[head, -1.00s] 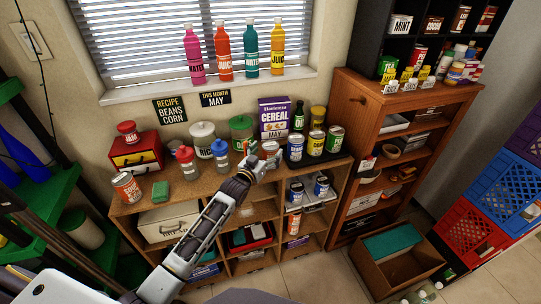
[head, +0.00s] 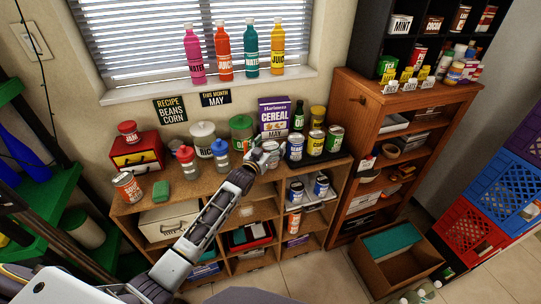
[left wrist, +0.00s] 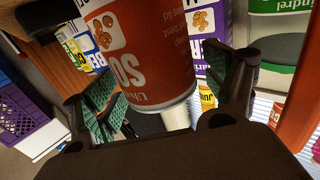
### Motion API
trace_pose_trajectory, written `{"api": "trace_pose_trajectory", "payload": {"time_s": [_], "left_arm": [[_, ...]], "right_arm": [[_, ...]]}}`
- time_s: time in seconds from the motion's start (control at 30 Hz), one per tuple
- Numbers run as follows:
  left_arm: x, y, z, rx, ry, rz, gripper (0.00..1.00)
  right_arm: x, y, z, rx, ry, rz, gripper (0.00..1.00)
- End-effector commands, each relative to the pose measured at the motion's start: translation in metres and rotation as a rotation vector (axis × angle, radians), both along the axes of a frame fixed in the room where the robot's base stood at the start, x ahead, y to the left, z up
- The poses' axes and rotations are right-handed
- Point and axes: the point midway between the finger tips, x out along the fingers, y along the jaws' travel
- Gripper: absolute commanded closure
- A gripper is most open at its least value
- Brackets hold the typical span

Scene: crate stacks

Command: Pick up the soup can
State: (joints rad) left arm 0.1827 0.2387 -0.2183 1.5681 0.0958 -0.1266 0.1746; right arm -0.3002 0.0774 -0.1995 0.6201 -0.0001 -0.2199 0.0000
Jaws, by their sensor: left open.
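In the head view my left gripper (head: 259,157) is at the back of the low shelf's top, open, and largely covers the soup can (head: 270,147). I cannot tell whether a finger touches the can. My right gripper is not in view.
The wooden shelf unit (head: 222,199) is crowded on top. A cereal box (head: 273,117) stands behind, cans including a beans can (head: 295,148) stand to the right, and a blue-capped jar (head: 221,155) stands to the left.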

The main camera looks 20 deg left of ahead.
Motion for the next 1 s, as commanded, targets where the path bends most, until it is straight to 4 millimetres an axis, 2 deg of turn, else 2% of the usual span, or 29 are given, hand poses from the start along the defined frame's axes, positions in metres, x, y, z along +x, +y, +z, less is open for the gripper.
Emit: {"api": "trace_pose_trajectory", "payload": {"time_s": [0.1,0.5,0.6,1.0], "left_arm": [[-0.0001,0.0001,0.0000,0.000,0.000,0.000,0.18],[-0.0002,0.0001,-0.0001,0.000,0.000,0.000,0.69],[0.0002,0.0001,0.0019,0.000,-0.004,0.000,0.79],[0.0004,0.0002,0.0086,0.000,-0.005,0.000,0.79]], "right_arm": [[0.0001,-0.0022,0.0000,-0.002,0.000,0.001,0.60],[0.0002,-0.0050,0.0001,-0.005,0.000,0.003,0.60],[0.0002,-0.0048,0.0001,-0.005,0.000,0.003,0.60],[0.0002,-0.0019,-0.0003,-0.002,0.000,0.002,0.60]]}}
